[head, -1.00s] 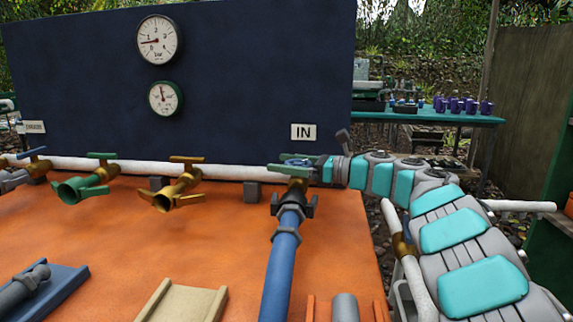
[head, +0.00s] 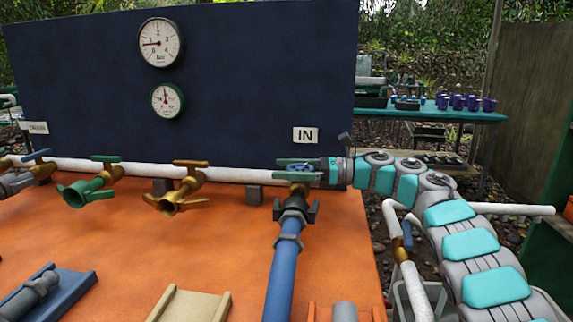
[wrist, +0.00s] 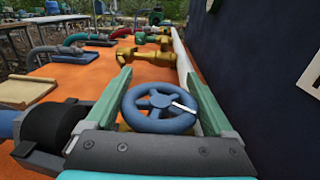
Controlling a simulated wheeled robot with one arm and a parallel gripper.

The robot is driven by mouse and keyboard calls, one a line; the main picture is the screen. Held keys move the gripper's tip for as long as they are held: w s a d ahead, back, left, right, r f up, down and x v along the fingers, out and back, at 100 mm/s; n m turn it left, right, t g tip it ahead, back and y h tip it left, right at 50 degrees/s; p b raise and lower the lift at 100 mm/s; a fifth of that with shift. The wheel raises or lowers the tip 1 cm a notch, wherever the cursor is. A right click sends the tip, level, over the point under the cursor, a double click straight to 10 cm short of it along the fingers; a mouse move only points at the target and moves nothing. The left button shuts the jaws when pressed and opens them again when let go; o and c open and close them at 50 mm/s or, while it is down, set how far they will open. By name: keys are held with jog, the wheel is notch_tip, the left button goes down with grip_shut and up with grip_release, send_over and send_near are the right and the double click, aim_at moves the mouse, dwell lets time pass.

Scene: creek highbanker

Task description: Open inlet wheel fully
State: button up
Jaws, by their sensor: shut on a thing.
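The blue inlet wheel (wrist: 160,108) shows between my fingers in the wrist view. It has spokes and a white mark pointing to the right and slightly down. My gripper (wrist: 158,76) has one green finger on each side of the wheel's rim and is shut on it. In the head view, the wheel (head: 293,167) is largely hidden by my gripper (head: 298,170), below the "IN" sign (head: 305,135). It sits on a brass valve (head: 298,189) above a blue hose (head: 281,275).
A dark blue panel (head: 80,85) with two gauges (head: 161,43) stands behind the white pipe (head: 235,175). A brass tap (head: 178,200) and a green tap (head: 90,190) are to the left on the pipe. The orange table (head: 200,250) has open patches.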

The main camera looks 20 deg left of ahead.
jog(key=shift+s+r+n+g+h+p, duration=0.15)
jog(key=shift+r+n+g+h+p, duration=0.2)
jog(key=shift+n+g+p, duration=0.25)
jog(key=shift+d+f+g, duration=0.15)
jog(key=shift+f+g, duration=0.15)
jog(key=shift+f, duration=0.1)
jog(key=o, duration=1.1)
jog(key=shift+d, duration=0.1)
jog(key=shift+b+v, duration=0.35)
jog(key=shift+v, duration=3.55)
